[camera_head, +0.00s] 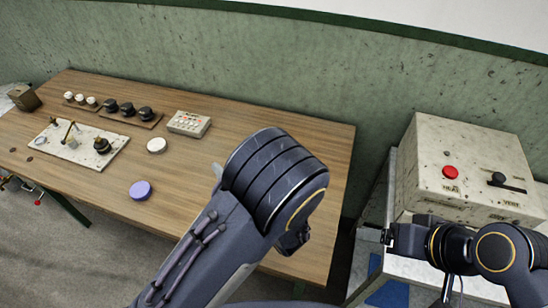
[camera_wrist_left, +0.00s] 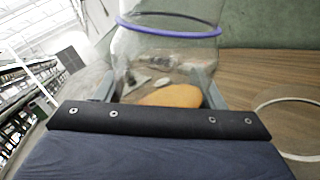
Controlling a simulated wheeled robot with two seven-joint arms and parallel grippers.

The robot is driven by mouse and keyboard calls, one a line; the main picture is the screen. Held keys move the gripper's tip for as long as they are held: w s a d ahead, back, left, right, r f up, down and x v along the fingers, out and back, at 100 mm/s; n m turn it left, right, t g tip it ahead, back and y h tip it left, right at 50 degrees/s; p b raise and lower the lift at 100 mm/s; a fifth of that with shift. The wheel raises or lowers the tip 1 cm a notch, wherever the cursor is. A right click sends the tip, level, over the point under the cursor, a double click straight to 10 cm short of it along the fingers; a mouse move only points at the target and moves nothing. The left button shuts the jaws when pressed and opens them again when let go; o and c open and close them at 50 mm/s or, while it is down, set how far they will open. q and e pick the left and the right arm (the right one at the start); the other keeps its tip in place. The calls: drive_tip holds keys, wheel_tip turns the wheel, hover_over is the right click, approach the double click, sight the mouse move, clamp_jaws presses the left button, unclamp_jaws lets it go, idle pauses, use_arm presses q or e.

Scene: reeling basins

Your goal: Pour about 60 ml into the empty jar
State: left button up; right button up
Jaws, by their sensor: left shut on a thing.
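My left gripper (camera_wrist_left: 158,88) is shut on a clear jar with a purple ring (camera_wrist_left: 170,28) in the left wrist view. An orange-amber patch, apparently liquid, shows low in this jar. A pale ring (camera_wrist_left: 290,122), perhaps the rim of another clear vessel, shows over the wood at the right; I cannot tell what it belongs to. In the head view my left arm hides its gripper and most of the jar. My right gripper (camera_head: 390,237) is beside the machine box at the right; its jaws are too small to read.
The wooden table (camera_head: 240,150) holds a purple disc (camera_head: 141,190), a white disc (camera_head: 157,145), a button panel (camera_head: 189,123), black knobs (camera_head: 128,110) and a metal plate with fittings (camera_head: 85,143). A worn box with a red button (camera_head: 450,173) stands at the right.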

use_arm(q)
drive_tip(key=shift+w+d+r+m+p, duration=0.1)
drive_tip(key=shift+d+r+m+p, duration=0.05)
drive_tip(key=shift+r+m+p, duration=0.4)
drive_tip(key=shift+w+d+r+m+p, duration=0.1)
drive_tip(key=shift+r+m+p, duration=0.25)
drive_tip(key=shift+r, duration=0.35)
drive_tip(key=shift+f+m+t, duration=0.3)
drive_tip(key=shift+f, duration=0.1)
drive_tip(key=shift+f+m+t, duration=0.1)
drive_tip(key=shift+m+t, duration=0.2)
drive_tip(key=shift+m, duration=0.4)
drive_tip(key=shift+s+a+f+m+b, duration=0.1)
drive_tip(key=shift+f+m+b, duration=0.35)
drive_tip(key=shift+f, duration=0.1)
drive_tip(key=shift+a+f+m+h, duration=0.1)
drive_tip(key=shift+f+m+h, duration=0.2)
drive_tip(key=shift+f+m, duration=0.25)
drive_tip(key=shift+r+m+t, duration=0.25)
drive_tip(key=shift+m+t, duration=0.05)
drive_tip(key=shift+m, duration=0.1)
drive_tip(key=shift+s+f+m, duration=0.1)
drive_tip(key=shift+m, duration=0.6)
use_arm(e)
wheel_tip(320, 180, up, 2)
drive_tip(key=shift+r, duration=0.1)
